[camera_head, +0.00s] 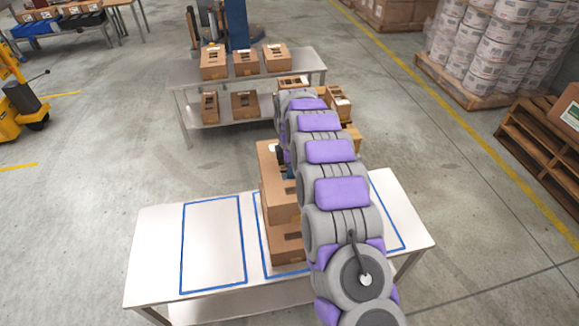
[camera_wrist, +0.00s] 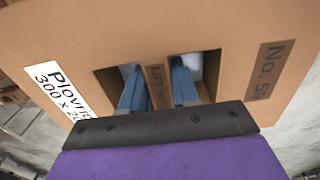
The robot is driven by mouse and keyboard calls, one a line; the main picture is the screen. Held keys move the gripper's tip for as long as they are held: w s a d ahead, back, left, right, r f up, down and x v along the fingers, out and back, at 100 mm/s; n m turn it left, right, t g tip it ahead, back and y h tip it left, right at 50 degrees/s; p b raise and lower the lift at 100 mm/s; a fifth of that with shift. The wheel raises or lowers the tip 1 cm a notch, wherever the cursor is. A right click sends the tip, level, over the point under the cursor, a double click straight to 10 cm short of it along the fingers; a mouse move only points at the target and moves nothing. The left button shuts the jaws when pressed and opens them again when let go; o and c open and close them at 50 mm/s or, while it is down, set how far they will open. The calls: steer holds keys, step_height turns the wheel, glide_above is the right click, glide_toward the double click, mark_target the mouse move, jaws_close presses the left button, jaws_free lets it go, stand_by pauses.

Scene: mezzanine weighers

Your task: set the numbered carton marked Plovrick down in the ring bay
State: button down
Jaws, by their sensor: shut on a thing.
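The Plovrick carton (camera_wrist: 225,30) is brown cardboard with a white label reading "Plovri..." and "300 x 2..", and a darker patch starting "No. 5". My gripper (camera_wrist: 157,88) is shut on it, blue fingers through two cut-outs either side of a strip. In the head view the carton (camera_head: 279,195) is left of my arm, above another brown carton (camera_head: 286,248) on the white table (camera_head: 155,235); I cannot tell whether they touch. Blue outlines mark bays: an empty left bay (camera_head: 213,245), a middle bay holding the lower carton, and a mostly hidden right bay (camera_head: 390,215). No ring mark is visible.
A grey bench (camera_head: 190,75) behind holds several brown cartons on two levels. A pallet of white pails (camera_head: 500,45) and stacked wooden pallets (camera_head: 540,145) stand at right. A yellow machine (camera_head: 20,100) is at left. Floor beside the table is clear.

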mark_target(286, 175)
steer(key=shift+a+f, duration=0.6)
steer(key=shift+a, duration=0.75)
steer(key=shift+d+r, duration=0.1)
steer(key=shift+d, duration=1.05)
steer(key=shift+a+f, duration=0.85)
steer(key=shift+f, duration=0.05)
steer(key=shift+d, duration=0.8)
steer(key=shift+a+f, duration=0.5)
steer(key=shift+a, duration=0.1)
steer(key=shift+d+f, duration=0.25)
steer(key=shift+f, duration=0.35)
steer(key=shift+d+f, duration=0.25)
steer(key=shift+f, duration=0.35)
steer(key=shift+a+f, duration=0.2)
steer(key=shift+f, duration=0.5)
steer(key=shift+a+f, duration=0.2)
steer(key=shift+f, duration=0.45)
steer(key=shift+d+f+b, duration=0.15)
steer(key=shift+f+b, duration=0.15)
steer(key=shift+f, duration=2.45)
